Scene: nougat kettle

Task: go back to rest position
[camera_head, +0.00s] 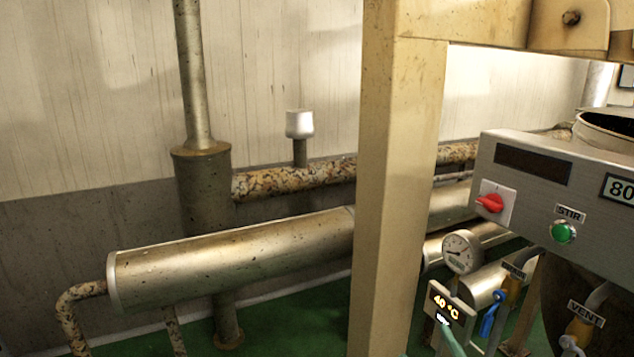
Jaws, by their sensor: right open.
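My left gripper is out of view. The grey control panel (530,223) is at the right, with a red rotary switch (490,203) and a green STIR button (562,232). Part of the open metal kettle (609,133) shows behind the panel.
A cream steel post (388,190) and crossbeam (475,18) frame the kettle. A round gauge (461,252), a blue valve lever (490,316) and a yellow VENT valve (577,336) sit below the panel. A large horizontal metal cylinder (235,255) lies along the wall over green floor.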

